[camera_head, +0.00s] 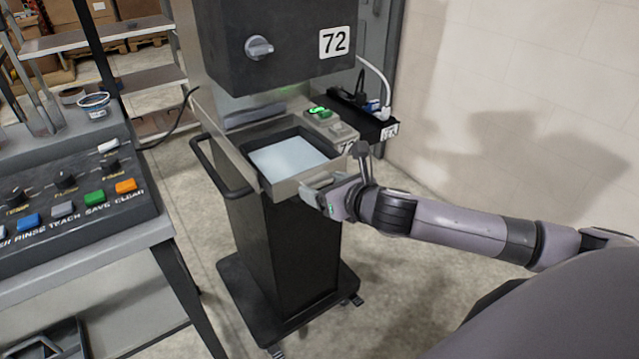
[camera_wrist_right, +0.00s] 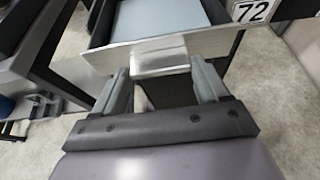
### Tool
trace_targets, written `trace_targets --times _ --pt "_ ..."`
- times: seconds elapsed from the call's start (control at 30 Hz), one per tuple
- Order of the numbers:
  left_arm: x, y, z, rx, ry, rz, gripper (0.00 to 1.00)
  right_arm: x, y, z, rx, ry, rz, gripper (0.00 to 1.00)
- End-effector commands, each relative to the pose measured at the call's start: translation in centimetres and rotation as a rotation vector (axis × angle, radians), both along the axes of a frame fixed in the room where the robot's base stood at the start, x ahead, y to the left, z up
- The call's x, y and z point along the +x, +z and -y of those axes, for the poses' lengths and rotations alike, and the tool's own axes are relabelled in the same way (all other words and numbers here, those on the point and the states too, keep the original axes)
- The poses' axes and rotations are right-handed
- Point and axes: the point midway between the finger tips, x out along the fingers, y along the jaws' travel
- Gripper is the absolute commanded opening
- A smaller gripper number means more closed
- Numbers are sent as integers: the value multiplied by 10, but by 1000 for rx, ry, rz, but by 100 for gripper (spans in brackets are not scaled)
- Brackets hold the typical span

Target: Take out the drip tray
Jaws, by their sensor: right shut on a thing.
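The drip tray (camera_head: 285,155) is a shallow dark tray with a pale bottom and a light metal front, in the stand below the black dispenser marked 72. It also shows at the top of the right wrist view (camera_wrist_right: 150,52). My right gripper (camera_head: 318,187) is at the tray's front edge. The contact faces are partly hidden. I do not see my left gripper.
The dispenser (camera_head: 290,45) hangs above the tray. A green-lit switch (camera_head: 319,112) and a black power strip (camera_head: 365,115) are at the right. A button panel (camera_head: 75,195) is on a bench at the left. Floor at the lower right is clear.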

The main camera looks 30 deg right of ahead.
Motion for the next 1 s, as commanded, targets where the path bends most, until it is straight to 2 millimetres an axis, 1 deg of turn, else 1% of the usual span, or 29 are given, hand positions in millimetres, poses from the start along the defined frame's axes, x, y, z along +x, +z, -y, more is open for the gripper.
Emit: trace_targets --times 0.7,1.0 --pt "0 -25 0 0 0 1 43 -54 1 4 -4 3 8 19" --pt "0 -22 0 0 0 1 43 -77 3 6 -4 2 7 19"
